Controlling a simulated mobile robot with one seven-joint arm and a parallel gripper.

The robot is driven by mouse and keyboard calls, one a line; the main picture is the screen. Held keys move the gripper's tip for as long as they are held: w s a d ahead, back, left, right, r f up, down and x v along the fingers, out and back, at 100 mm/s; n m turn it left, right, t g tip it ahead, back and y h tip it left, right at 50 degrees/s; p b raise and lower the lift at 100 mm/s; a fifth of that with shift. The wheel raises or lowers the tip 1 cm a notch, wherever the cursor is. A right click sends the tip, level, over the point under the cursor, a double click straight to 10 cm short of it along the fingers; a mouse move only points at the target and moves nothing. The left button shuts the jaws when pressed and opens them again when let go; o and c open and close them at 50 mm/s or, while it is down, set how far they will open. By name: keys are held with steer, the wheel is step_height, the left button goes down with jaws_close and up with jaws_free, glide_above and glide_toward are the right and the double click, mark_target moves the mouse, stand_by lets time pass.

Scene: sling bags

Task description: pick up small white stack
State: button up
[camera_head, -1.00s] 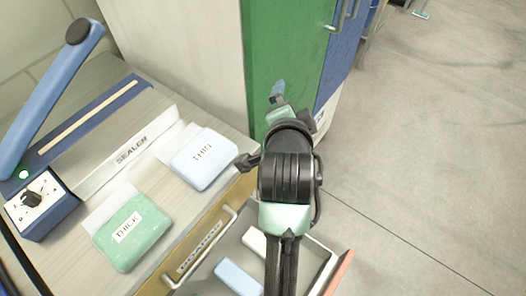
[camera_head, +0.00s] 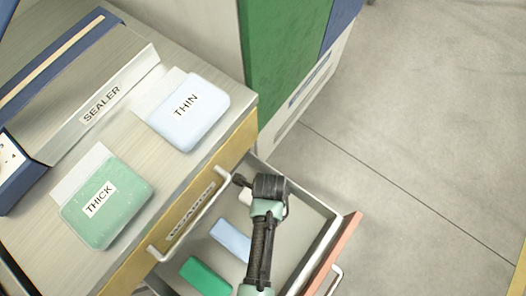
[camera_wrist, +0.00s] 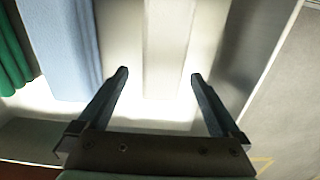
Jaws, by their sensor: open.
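The small white stack (camera_wrist: 168,42) lies in the open drawer (camera_head: 318,238). In the head view only a bit of the white stack (camera_head: 245,197) shows beside my arm, which hides the rest. My gripper (camera_wrist: 159,76) is open and empty, pointing down into the drawer. In the wrist view its two fingers stand on either side of the white stack's near end, apart from it. The height of the fingertips over the stack is hard to tell. In the head view the fingers are hidden under my wrist.
A blue stack (camera_head: 231,240) and a green stack (camera_head: 205,277) lie in the drawer beside the white one. The drawer walls stand close around. On the counter above are a THIN pack (camera_head: 190,112), a THICK pack (camera_head: 108,205) and a sealer (camera_head: 92,100).

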steer(key=shift+w+a+f+b, duration=0.1)
steer(key=shift+w+f+b, duration=0.15)
steer(key=shift+f, duration=0.7)
steer(key=shift+w+a+f+b, duration=0.1)
steer(key=shift+f+b, duration=0.1)
steer(key=shift+f, duration=0.75)
steer(key=c, duration=1.3)
